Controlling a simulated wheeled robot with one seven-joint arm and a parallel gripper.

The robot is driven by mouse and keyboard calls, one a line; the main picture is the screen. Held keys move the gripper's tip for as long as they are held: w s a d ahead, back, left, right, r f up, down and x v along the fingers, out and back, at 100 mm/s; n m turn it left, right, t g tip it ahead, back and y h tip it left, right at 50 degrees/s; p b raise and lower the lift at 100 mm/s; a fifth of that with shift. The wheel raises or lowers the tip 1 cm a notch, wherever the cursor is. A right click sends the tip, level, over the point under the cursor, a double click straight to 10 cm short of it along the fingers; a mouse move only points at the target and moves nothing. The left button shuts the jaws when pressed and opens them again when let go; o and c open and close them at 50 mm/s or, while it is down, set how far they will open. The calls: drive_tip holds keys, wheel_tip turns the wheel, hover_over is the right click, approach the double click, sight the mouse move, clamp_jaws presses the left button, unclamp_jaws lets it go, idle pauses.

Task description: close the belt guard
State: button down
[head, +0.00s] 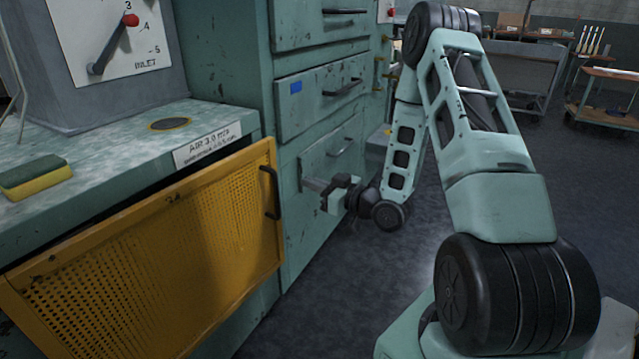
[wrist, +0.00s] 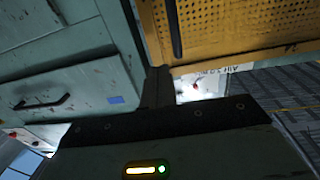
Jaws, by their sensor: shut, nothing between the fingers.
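The belt guard (head: 160,262) is a yellow perforated panel on the front of the teal bench at the left of the head view. A dark gap shows between its top edge and the counter; I cannot tell how far it stands out. Its black handle (head: 269,192) is near its right edge. In the wrist view the guard (wrist: 235,20) fills the upper right, with its handle (wrist: 175,28) pointing down. My gripper (head: 312,186) is shut and empty, right of the handle and apart from it in the head view. It also shows in the wrist view (wrist: 158,80).
A teal drawer cabinet (head: 322,95) with protruding handles stands behind my gripper. On the counter (head: 110,150) are a sponge (head: 35,178) and a box with a red-knobbed lever (head: 130,20). The floor (head: 330,290) right of the guard is clear.

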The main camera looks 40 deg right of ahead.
drive_tip(key=b+x, duration=0.1)
drive_tip(key=x, duration=1)
drive_tip(key=shift+f, duration=0.1)
